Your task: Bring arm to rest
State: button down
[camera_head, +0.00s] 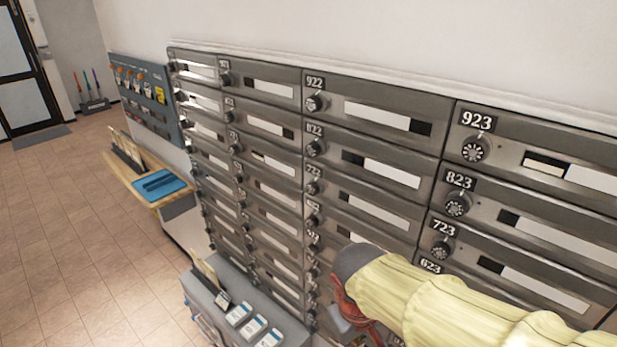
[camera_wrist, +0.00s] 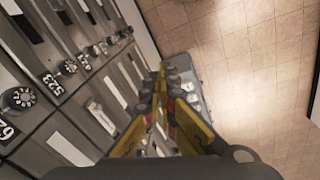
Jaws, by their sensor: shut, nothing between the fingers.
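My arm, in a pale yellow sleeve, reaches in from the lower right of the head view, in front of the mailboxes. In that view my gripper is mostly cut off at the bottom edge and behind the arm's dark end. In the wrist view my gripper (camera_wrist: 161,75) shows with its yellow and dark fingers brought together at the tips. Nothing is held between them. The wall of grey mailboxes (camera_head: 385,148) with number plates and round dials stands close beside the gripper; it also fills the left of the wrist view (camera_wrist: 80,90).
A grey counter (camera_head: 280,322) with several white-and-blue items stands low against the mailboxes. A wooden shelf (camera_head: 190,200) with a blue tray (camera_head: 160,184) and a wall board (camera_head: 150,95) are farther left. The tiled floor (camera_head: 60,230) at left is clear.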

jog(key=s+d+r+m+t+b, duration=0.3)
jog(key=s+d+m+t+b, duration=0.1)
jog(key=d, duration=0.5)
jog(key=shift+s+d+m+y+b, duration=0.45)
jog(key=shift+s+m, duration=0.25)
jog(key=shift+s, duration=0.45)
